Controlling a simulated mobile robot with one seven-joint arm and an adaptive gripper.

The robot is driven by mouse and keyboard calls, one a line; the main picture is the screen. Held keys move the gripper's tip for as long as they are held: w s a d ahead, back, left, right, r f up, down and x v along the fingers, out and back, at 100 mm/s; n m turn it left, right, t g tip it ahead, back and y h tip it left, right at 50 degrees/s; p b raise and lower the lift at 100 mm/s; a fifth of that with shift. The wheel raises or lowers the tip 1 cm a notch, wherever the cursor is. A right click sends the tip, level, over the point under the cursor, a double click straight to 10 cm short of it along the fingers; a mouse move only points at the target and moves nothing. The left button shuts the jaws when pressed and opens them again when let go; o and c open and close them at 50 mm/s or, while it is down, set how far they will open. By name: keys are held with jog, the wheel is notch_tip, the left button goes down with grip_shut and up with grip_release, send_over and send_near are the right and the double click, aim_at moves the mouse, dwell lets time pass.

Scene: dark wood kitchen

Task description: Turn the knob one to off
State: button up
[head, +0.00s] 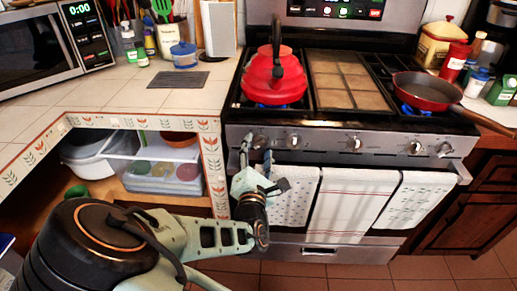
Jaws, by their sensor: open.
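The stove front (325,143) carries a row of several silver knobs. The leftmost knob (259,141) is at the left end, with a second knob (292,142) just right of it. None shows a readable label, so I cannot tell which is knob one. My gripper (257,147) is open, its fingers pointing up at the leftmost knob, one on either side of it in the picture. I cannot tell whether they touch it. Blue flame shows under the red kettle (275,85) on the left burner and under the red pan (425,91) on the right.
Towels (343,205) hang on the oven handle right of my gripper. The tiled counter (140,100) and its open shelf with plastic containers (160,178) are to the left. The pan's wooden handle (487,121) juts past the stove's right front. Floor is clear below.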

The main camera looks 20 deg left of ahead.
jog(key=shift+w+a, duration=0.15)
jog(key=shift+w, duration=0.55)
jog(key=c, duration=1.1)
jog(key=shift+c, duration=0.2)
